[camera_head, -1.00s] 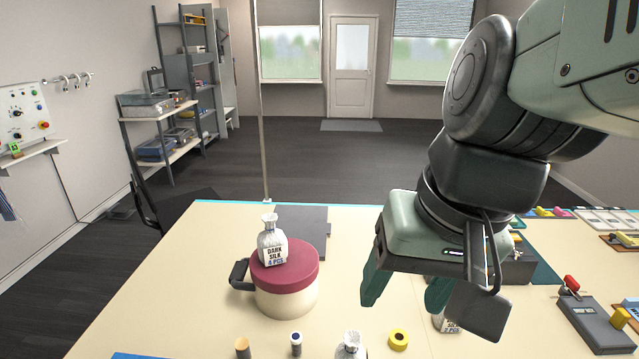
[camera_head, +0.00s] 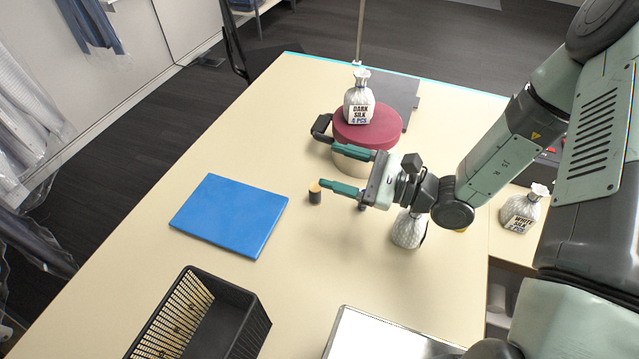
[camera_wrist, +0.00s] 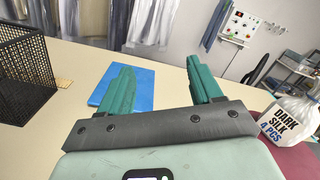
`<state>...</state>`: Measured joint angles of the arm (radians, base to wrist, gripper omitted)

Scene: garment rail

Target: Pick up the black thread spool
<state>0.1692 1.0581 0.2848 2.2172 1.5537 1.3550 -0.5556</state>
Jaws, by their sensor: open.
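A small spool (camera_head: 315,195) with a tan top and dark sides stands upright on the table in the head view; it looks like the black thread spool. My gripper (camera_head: 327,167) is open and empty, turned sideways with its green fingers pointing left. The lower fingertip appears close to the spool's top edge; I cannot tell whether they touch. Another small dark spool (camera_head: 362,207) is mostly hidden below my gripper. In the wrist view my gripper (camera_wrist: 158,75) shows its fingers spread with nothing between them, and no spool is visible there.
A silvery bag (camera_head: 408,230) stands below my wrist. A blue board (camera_head: 230,214) and black basket (camera_head: 215,325) lie left and front. The table between is clear.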

